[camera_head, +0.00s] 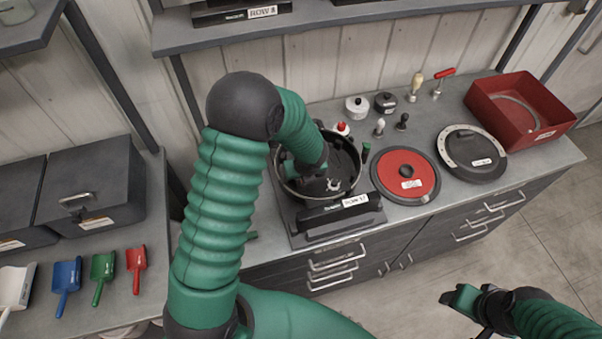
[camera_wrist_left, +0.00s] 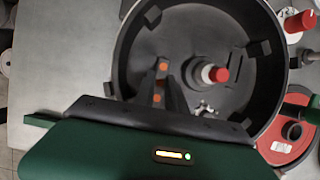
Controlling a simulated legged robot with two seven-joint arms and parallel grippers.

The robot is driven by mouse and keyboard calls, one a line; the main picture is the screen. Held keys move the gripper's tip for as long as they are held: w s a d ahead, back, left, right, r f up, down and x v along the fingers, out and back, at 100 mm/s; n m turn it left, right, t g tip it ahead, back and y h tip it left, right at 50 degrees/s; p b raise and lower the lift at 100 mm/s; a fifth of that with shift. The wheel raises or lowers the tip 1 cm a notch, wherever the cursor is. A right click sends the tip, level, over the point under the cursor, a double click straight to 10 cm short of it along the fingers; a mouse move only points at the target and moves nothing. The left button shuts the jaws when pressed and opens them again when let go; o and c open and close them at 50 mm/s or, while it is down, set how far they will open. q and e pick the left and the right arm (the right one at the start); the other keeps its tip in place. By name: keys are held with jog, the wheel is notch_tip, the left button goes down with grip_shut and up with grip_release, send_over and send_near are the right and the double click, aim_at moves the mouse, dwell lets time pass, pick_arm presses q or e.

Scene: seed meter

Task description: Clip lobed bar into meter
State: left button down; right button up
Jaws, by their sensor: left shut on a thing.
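The meter is a round black bowl-like housing (camera_head: 352,185) on a dark base on the bench, and it fills the upper part of the left wrist view (camera_wrist_left: 250,70). My left gripper (camera_wrist_left: 160,82) reaches down inside it, its dark fingers with orange dots close together. It is shut on a small dark piece, which I take to be the lobed bar; its outline is mostly hidden by the fingers. I cannot tell whether it is seated. A red-tipped white post (camera_wrist_left: 216,74) and a silver winged part (camera_wrist_left: 204,111) are just right of the fingers. My right gripper (camera_head: 462,300) is away from the bench, low on the right; its jaw opening is unclear.
A red disc (camera_head: 405,176), a dark round cover (camera_head: 471,153) and a red bin (camera_head: 518,108) are right of the meter. Small knobs and tools stand behind. Coloured scoops (camera_head: 103,272) lie on the left bench. A shelf (camera_head: 330,30) hangs above.

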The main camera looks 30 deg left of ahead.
pick_arm(q)
jog(key=shift+f, duration=0.35)
dwell(0.3)
jog(key=shift+a+f+b, duration=0.1)
jog(key=shift+f+b, duration=0.15)
jog(key=shift+b, duration=0.05)
dwell(0.4)
